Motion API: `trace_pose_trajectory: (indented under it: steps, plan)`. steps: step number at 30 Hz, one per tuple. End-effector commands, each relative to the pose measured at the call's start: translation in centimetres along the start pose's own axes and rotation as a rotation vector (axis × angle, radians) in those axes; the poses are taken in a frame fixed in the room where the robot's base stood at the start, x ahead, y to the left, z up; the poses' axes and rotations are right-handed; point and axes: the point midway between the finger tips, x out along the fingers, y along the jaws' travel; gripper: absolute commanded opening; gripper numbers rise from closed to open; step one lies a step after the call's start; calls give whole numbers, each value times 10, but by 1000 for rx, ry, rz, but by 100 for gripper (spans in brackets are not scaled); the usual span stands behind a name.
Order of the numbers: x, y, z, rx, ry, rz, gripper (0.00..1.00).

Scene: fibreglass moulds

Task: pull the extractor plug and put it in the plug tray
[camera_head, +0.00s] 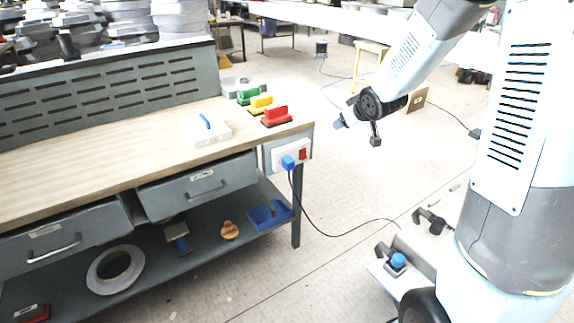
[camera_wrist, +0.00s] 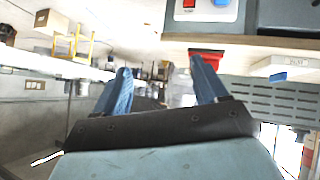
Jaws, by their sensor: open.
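The extractor plug is blue (camera_head: 288,162) and sits in a white socket box (camera_head: 304,146) with a red switch, on the workbench's right end. A black cable hangs from it to the floor. The wrist view is upside down; the plug (camera_wrist: 221,2) shows there at the top edge, partly cut off, beside the red switch.
Green (camera_head: 247,97), yellow (camera_head: 261,104) and red (camera_head: 277,116) handled blocks stand on the bench's right end, above the socket. A bench leg (camera_head: 296,215) stands by the blue tray. A roll (camera_head: 98,283) lies on the shelf. Floor between bench and robot is mostly clear.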

Motion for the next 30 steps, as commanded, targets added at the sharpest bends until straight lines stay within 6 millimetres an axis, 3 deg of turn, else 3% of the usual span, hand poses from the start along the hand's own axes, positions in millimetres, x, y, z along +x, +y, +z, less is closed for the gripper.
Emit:
trace_pose_trajectory:
  steps: [1,6,15,21,30]
  plan:
    - [17,-2,4,-4,15,-12,72]
    - [66,-19,9,-30,103,-61,72]
    - [139,-58,26,-34,274,-148,72]
    - [176,-88,43,-3,395,-198,72]
    - [216,-131,76,90,580,-241,72]
